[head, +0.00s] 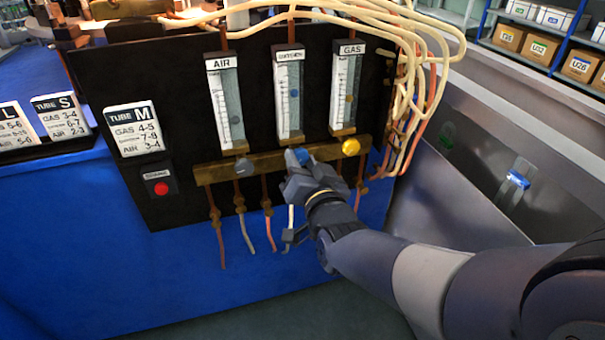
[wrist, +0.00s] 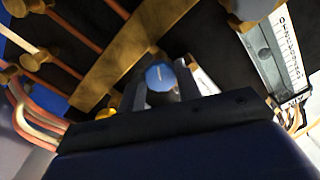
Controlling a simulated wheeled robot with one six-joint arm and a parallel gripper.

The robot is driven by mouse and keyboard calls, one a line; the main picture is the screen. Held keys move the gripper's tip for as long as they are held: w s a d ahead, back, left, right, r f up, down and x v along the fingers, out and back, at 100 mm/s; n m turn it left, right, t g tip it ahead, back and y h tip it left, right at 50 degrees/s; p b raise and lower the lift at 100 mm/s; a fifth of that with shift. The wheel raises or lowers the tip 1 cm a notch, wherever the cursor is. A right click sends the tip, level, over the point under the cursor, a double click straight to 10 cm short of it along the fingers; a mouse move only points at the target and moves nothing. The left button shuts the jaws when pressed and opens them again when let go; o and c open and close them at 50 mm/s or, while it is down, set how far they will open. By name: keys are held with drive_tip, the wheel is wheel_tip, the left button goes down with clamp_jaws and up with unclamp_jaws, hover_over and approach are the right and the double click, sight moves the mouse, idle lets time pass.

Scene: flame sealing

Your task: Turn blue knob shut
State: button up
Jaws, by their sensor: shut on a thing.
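The blue knob (head: 301,156) sits on the brass bar below the OXYGEN flow tube (head: 288,92), between a grey knob and a yellow knob. My gripper (head: 298,172) is at the blue knob, its fingers shut on it and partly hiding it in the head view. In the wrist view the blue knob (wrist: 160,77) shows between the two fingers (wrist: 160,90), with a pale mark line on its face. The float in the OXYGEN tube is hard to read, but a bluish float shows near its lower part.
The grey knob (head: 243,167) is left on the brass bar (head: 215,174), the yellow knob (head: 351,147) close on the right. A red button (head: 161,188) is on the black panel. Copper pipes hang below the bar; pale hoses (head: 420,40) loop at upper right.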

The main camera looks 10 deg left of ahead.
drive_tip(key=m+b, duration=0.5)
drive_tip(key=m, duration=0.1)
drive_tip(key=shift+f+m, duration=0.1)
drive_tip(key=shift+m, duration=0.2)
drive_tip(key=m, duration=0.3)
drive_tip(key=shift+b, duration=0.4)
drive_tip(key=shift+m, duration=2.5)
drive_tip(key=o, duration=1)
drive_tip(key=shift+r, duration=0.2)
drive_tip(key=shift+c, duration=0.2)
